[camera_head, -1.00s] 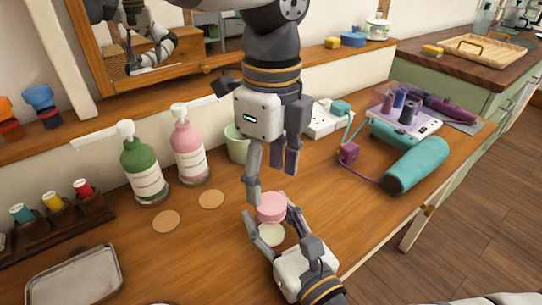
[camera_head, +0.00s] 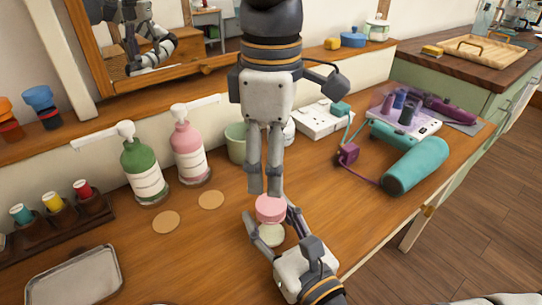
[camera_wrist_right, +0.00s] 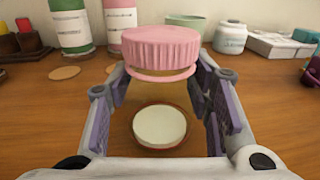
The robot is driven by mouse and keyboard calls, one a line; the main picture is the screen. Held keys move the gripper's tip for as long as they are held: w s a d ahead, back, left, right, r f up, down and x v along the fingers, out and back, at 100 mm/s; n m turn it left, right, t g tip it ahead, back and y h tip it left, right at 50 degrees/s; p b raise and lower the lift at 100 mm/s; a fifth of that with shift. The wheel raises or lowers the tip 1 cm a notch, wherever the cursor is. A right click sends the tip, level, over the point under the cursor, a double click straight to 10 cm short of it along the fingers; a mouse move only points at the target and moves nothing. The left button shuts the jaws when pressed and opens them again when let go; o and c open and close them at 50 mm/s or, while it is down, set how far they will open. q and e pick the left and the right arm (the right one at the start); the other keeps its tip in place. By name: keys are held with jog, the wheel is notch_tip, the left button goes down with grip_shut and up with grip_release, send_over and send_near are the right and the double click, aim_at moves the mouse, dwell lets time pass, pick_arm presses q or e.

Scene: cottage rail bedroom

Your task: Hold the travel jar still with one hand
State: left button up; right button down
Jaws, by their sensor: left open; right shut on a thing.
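The travel jar has a ribbed pink lid (camera_head: 271,208) and stands near the front of the wooden counter. A pale round patch (camera_head: 271,235) shows under the lid, and the body between looks see-through. My right gripper (camera_head: 272,226) reaches in from the front, its fingers on both sides of the jar, shut on it. In the right wrist view the lid (camera_wrist_right: 160,50) sits upright at the top, between the finger ends. My left gripper (camera_head: 265,190) hangs from above, fingers down, open and empty. Its tips show just over the lid; their height above it is unclear.
A green pump bottle (camera_head: 143,170), a pink pump bottle (camera_head: 188,150) and a mint cup (camera_head: 236,143) stand at the back. Two cork discs (camera_head: 166,222) lie left of the jar. A teal cylinder (camera_head: 416,166) and a purple cord lie right. A metal tray (camera_head: 75,277) is front left.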

aim_at(271, 203)
dwell(0.3)
pick_arm(q)
notch_tip(271, 203, down, 8)
jog(key=shift+f, duration=0.1)
dwell(0.4)
